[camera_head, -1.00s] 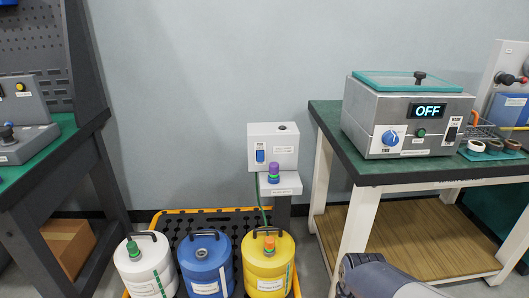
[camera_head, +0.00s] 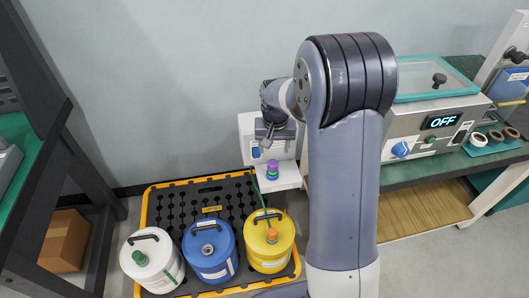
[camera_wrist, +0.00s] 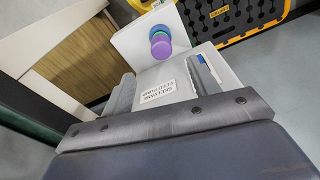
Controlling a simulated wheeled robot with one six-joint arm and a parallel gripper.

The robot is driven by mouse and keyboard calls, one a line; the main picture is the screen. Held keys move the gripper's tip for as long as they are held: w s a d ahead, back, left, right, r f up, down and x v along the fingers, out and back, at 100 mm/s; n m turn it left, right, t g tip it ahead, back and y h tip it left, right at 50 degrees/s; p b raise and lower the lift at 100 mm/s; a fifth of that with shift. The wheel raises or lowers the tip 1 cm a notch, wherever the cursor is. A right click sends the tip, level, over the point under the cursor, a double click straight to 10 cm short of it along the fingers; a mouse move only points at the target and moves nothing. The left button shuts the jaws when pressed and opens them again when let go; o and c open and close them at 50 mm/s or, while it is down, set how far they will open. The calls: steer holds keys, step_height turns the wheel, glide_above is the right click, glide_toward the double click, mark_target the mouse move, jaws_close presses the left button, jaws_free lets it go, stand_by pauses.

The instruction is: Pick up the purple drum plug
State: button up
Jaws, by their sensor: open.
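The purple drum plug (camera_head: 272,168) stands upright on a small white shelf (camera_head: 287,184) in front of a white wall-side box, with a thin green ring under its purple head. In the wrist view the plug (camera_wrist: 160,45) shows from above, beyond the fingertips. My gripper (camera_head: 267,138) is above the plug and in front of the white box, apart from the plug. In the wrist view my gripper (camera_wrist: 163,86) has its fingers spread with nothing held between them.
White (camera_head: 150,262), blue (camera_head: 212,262) and yellow (camera_head: 265,252) drums stand on a yellow-edged black pallet (camera_head: 148,205) below. The white box (camera_head: 285,150) stands close behind my fingers. A workbench (camera_head: 430,170) with a machine reading OFF is at right.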

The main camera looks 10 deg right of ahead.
mark_target(273, 162)
steer(key=f, duration=0.5)
steer(key=shift+w, duration=0.25)
steer(key=shift+w+f+b, duration=0.1)
steer(key=shift+w+f, duration=0.1)
steer(key=shift+f, duration=0.7)
steer(key=shift+w+f+b, duration=0.1)
steer(key=shift+w+f, duration=0.05)
steer(key=shift+f, duration=0.8)
steer(key=shift+w+f+b, duration=0.1)
steer(key=shift+w+f, duration=0.1)
steer(key=shift+f, duration=0.7)
steer(key=shift+c, duration=0.4)
steer(key=c, duration=1)
